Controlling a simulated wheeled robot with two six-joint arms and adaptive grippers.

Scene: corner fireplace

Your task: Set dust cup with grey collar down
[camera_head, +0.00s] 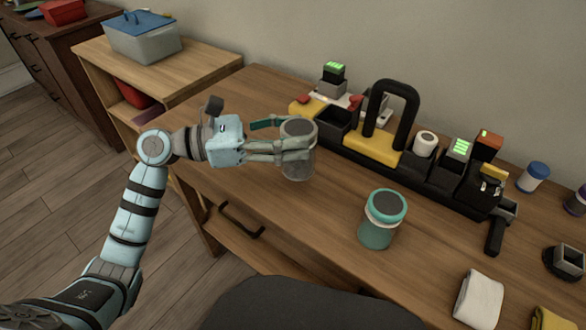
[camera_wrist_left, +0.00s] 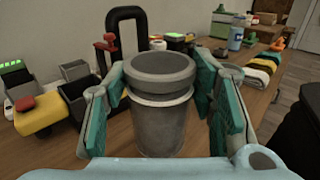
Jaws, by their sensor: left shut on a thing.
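The dust cup with grey collar (camera_head: 298,168) is upright between the fingers of my left gripper (camera_head: 292,147), over the left part of the wooden table. The fingers are shut on it just below its collar. In the left wrist view the cup (camera_wrist_left: 160,122) fills the space between the teal finger pads, with its grey collar on top. I cannot tell whether its base touches the table. My right gripper is not in view.
A teal cup (camera_head: 376,235) stands right of the held cup. Behind is a black and yellow caddy (camera_head: 371,147) with a tall handle. White cloth (camera_head: 480,298) lies front right. Bare tabletop (camera_head: 310,215) lies in front of the held cup.

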